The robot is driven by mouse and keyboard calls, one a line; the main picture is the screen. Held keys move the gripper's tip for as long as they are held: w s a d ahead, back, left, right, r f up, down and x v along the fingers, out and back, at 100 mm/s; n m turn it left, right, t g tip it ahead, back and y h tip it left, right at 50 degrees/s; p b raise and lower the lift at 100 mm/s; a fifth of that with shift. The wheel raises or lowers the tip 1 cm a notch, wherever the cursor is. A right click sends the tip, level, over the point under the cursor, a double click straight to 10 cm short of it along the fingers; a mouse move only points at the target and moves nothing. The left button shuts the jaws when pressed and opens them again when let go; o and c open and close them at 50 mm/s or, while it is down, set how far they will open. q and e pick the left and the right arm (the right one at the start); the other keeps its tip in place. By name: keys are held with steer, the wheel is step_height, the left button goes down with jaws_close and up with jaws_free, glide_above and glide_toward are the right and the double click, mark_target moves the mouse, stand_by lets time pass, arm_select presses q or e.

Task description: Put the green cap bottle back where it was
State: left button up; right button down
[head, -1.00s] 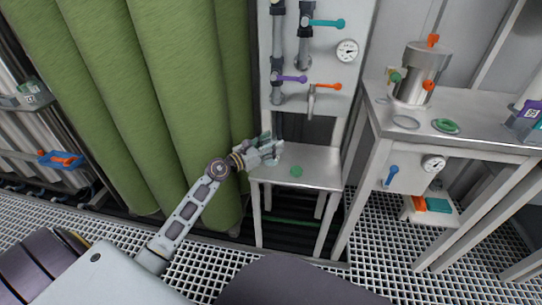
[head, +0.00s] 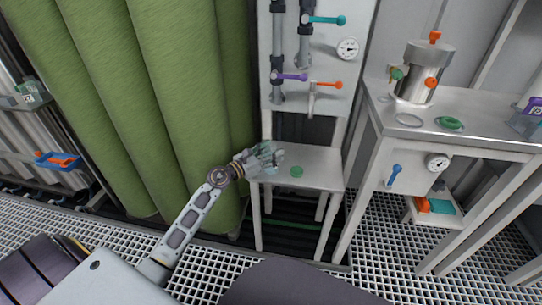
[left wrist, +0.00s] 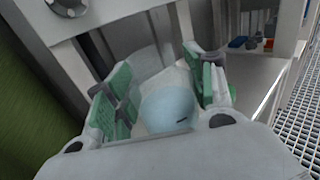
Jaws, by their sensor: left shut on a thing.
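My left gripper (head: 268,156) is shut on a pale, clear-looking bottle at the left edge of the small bench (head: 318,160). In the left wrist view the green-padded fingers (left wrist: 165,88) stand on both sides of the bottle (left wrist: 168,108), which shows as a rounded pale-blue shape with a small dark mark. No cap can be made out on it. A flat green disc (head: 297,171), which looks like a cap, lies on the bench to the right of the gripper. I cannot tell whether the bottle touches the bench. My right gripper is not in view.
A panel with coloured valve handles and a gauge (head: 348,48) rises behind the small bench. Tall green vessels (head: 180,90) stand close on the left. The small bench's right side is clear.

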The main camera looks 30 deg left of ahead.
arm_select(q)
steer(key=shift+f, duration=0.2)
stand_by(0.3)
steer(key=o, duration=1.3)
steer(key=shift+r, duration=0.2)
steer(key=shift+p+v, duration=0.4)
steer(key=shift+v, duration=5.6)
steer(key=shift+f, duration=0.1)
